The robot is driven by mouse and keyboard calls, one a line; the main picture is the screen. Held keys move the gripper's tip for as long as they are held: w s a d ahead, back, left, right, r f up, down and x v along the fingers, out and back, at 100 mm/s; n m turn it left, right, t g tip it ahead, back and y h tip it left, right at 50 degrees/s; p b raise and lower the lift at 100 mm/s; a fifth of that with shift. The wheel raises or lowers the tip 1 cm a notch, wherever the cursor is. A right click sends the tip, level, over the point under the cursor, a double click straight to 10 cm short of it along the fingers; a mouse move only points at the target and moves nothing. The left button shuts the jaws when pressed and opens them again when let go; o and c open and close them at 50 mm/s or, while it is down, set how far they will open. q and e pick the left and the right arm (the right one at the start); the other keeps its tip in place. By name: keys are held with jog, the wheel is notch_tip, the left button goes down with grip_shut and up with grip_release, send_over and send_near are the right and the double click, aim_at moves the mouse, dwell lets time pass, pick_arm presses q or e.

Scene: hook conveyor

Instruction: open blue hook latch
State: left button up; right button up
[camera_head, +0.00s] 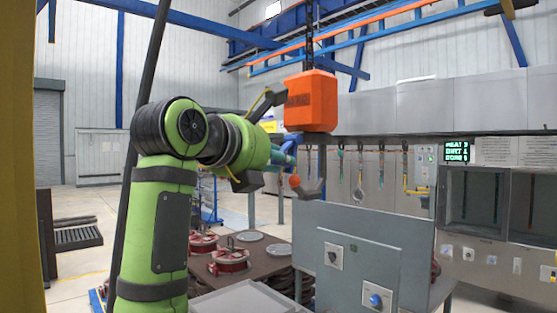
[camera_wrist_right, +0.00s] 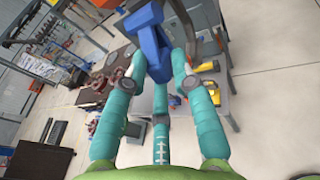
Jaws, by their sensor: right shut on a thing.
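The blue hook latch (camera_wrist_right: 150,34) shows in the right wrist view, between the fingertips of my right gripper (camera_wrist_right: 160,66). The teal fingers are shut on it. In the head view my right gripper (camera_head: 284,158) is just below and left of the orange hook block (camera_head: 310,98). The dark grey hook (camera_head: 317,187) hangs under the block, to the right of the fingers. My left gripper is not in view.
A grey control box (camera_head: 362,257) with a knob and a blue button stands below the hook. A brown table (camera_head: 262,277) with red reels is behind it. Grey cabinets (camera_head: 480,115) line the right. Open floor lies at the left.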

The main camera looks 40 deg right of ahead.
jog(key=shift+a+r, duration=0.2)
jog(key=shift+r, duration=0.2)
jog(key=shift+r+y, duration=0.15)
jog(key=shift+y, duration=0.15)
jog(key=shift+o, duration=0.2)
jog(key=shift+a+r+y, duration=0.35)
jog(key=shift+r+y, duration=0.15)
jog(key=shift+r, duration=0.15)
jog(key=shift+a+r+m+g+y, duration=0.1)
jog(key=shift+r+m+g+y, duration=0.3)
jog(key=shift+y, duration=0.3)
notch_tip(320, 180, up, 2)
jog(key=shift+r+y, duration=0.1)
jog(key=shift+y, duration=1.1)
jog(key=shift+m+g, duration=0.3)
